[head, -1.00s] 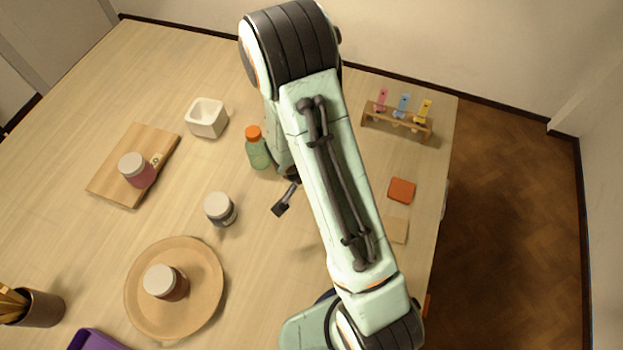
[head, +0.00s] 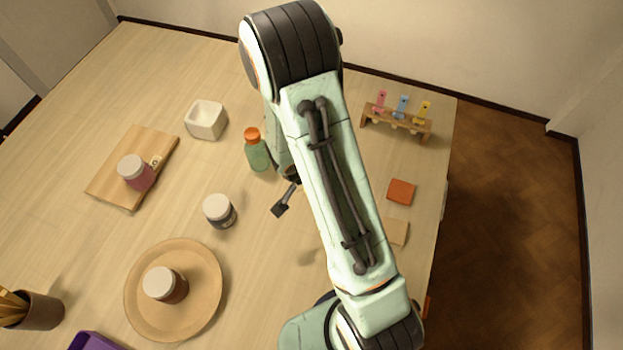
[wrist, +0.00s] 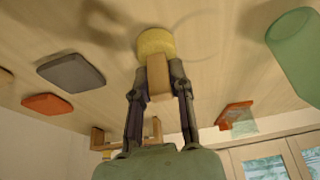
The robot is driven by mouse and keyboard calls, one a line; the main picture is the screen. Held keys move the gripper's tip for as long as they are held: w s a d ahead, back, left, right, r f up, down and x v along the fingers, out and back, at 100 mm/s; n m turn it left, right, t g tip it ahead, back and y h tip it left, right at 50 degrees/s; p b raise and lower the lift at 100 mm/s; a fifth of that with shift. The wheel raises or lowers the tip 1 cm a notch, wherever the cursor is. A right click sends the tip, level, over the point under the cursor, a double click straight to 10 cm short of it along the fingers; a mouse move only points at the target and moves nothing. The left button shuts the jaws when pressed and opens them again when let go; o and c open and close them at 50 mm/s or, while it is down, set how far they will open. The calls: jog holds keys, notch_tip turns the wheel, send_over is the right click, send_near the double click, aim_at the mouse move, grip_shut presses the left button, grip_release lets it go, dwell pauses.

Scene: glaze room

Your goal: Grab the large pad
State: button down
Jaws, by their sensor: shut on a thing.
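My gripper (wrist: 158,82) is shut on a tan wooden block (wrist: 158,74) in the wrist view. A round yellow pad-like piece (wrist: 155,42) sits at the block's far end, and the two look like one thing. I cannot tell whether the yellow piece touches the table. A wide grey pad (wrist: 70,71) lies to the left, apart from my gripper. An orange pad (wrist: 47,103) lies beside it and also shows in the head view (head: 401,192). A tan pad (head: 397,232) lies near the table's right edge.
A green bottle (head: 257,152) and a white-lidded jar (head: 220,211) stand left of my arm. A wooden rack (head: 397,122) with coloured pieces stands at the back right. A round board (head: 208,290) with a jar is front left. Bare table lies between them.

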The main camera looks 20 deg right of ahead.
notch_tip(320, 180, up, 9)
jog(key=shift+r, duration=0.15)
